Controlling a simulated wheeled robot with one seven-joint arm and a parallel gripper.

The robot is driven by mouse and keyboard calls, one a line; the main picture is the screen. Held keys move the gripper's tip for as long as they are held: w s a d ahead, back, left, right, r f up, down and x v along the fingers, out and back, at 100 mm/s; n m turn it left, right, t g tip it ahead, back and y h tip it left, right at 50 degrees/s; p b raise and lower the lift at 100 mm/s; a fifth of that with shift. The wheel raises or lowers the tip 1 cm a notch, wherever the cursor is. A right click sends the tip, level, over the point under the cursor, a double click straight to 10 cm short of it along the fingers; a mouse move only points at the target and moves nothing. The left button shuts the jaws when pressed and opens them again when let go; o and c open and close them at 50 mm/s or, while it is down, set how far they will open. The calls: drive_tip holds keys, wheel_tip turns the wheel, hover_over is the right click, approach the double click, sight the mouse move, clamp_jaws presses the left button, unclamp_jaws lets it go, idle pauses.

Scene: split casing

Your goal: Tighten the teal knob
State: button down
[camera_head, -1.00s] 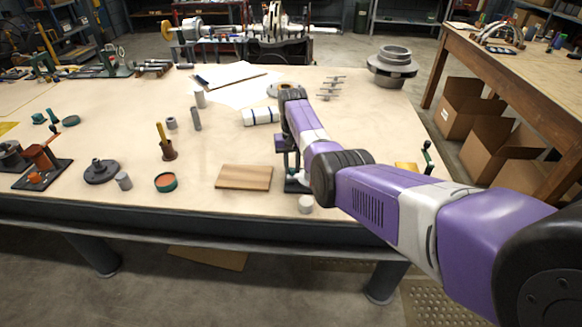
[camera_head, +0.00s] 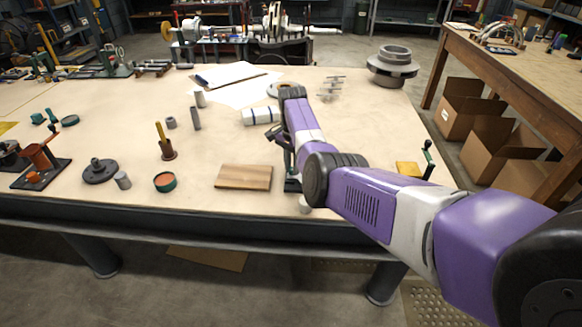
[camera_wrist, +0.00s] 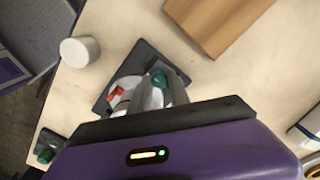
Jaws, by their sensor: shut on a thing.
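The teal knob (camera_wrist: 158,76) shows between the fingers of my gripper (camera_wrist: 162,88) in the wrist view, which are shut on it. The fingers cover part of the knob. Below it is a fixture on a dark square base plate (camera_wrist: 103,103), with a red and white part (camera_wrist: 118,96) beside the fingers. In the head view my gripper (camera_head: 284,143) is above the dark base plate (camera_head: 292,186), near the front edge of the workbench. My arm hides much of the fixture, and the knob cannot be made out there.
A wooden board (camera_head: 244,178) lies just left of the fixture. A pale cylinder (camera_wrist: 80,51) stands close to the base plate. A yellow block (camera_head: 408,168) and a green-handled part (camera_head: 428,158) are to the right. A white roll with dark bands (camera_head: 260,116) lies behind.

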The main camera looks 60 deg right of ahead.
sight(291, 169)
drive_tip(key=shift+m, duration=0.5)
drive_tip(key=c, duration=1.2)
unclamp_jaws()
drive_tip(key=shift+c, duration=0.2)
drive_tip(key=shift+r, duration=0.1)
wheel_tip(291, 169, up, 8)
drive_tip(key=shift+w+f, duration=0.1)
drive_tip(key=shift+f, duration=0.05)
